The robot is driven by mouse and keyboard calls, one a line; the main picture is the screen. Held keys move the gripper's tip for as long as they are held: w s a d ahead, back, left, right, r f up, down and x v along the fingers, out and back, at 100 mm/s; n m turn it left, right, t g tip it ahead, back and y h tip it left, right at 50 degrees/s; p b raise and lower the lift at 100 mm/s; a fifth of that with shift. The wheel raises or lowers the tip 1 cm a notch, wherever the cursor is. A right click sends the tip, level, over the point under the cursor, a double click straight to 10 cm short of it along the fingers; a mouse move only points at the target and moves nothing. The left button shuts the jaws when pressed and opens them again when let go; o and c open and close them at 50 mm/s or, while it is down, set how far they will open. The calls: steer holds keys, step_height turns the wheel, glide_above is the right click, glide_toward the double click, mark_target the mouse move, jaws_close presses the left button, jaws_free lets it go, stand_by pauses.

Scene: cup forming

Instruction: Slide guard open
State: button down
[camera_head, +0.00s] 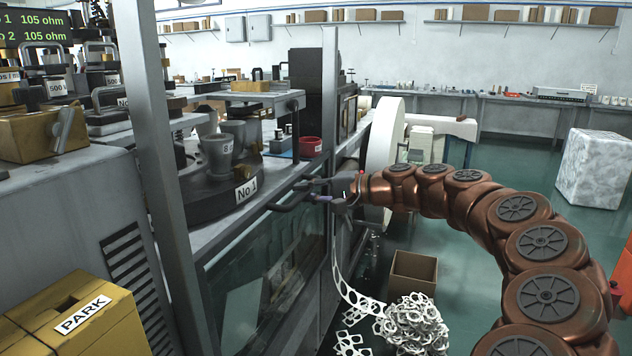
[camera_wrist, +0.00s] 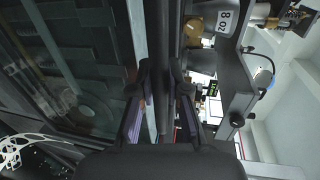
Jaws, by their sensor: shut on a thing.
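The guard (camera_head: 265,275) is a dark see-through panel in a grey frame on the front of the machine. Its dark bar handle (camera_head: 285,202) sticks out near the top edge. My gripper (camera_head: 314,191) reaches in from the right and is shut on the handle. In the wrist view, the two fingers of my gripper (camera_wrist: 160,85) stand on either side of the dark handle bar (camera_wrist: 168,45). The guard's glass (camera_wrist: 75,75) fills the left of that view. The exact finger contact is partly hidden.
A grey post (camera_head: 160,180) stands left of the guard. A turntable marked No 1 (camera_head: 205,203) holds grey cups above it. An open cardboard box (camera_head: 413,272) and a heap of white scrap (camera_head: 415,322) lie on the floor to the right. A large white roll (camera_head: 385,135) stands behind my gripper.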

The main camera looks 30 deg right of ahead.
steer(key=shift+f, duration=0.4)
steer(key=c, duration=1.1)
jaws_free()
steer(key=shift+c, duration=0.2)
steer(key=shift+d, duration=0.1)
steer(key=v, duration=1.2)
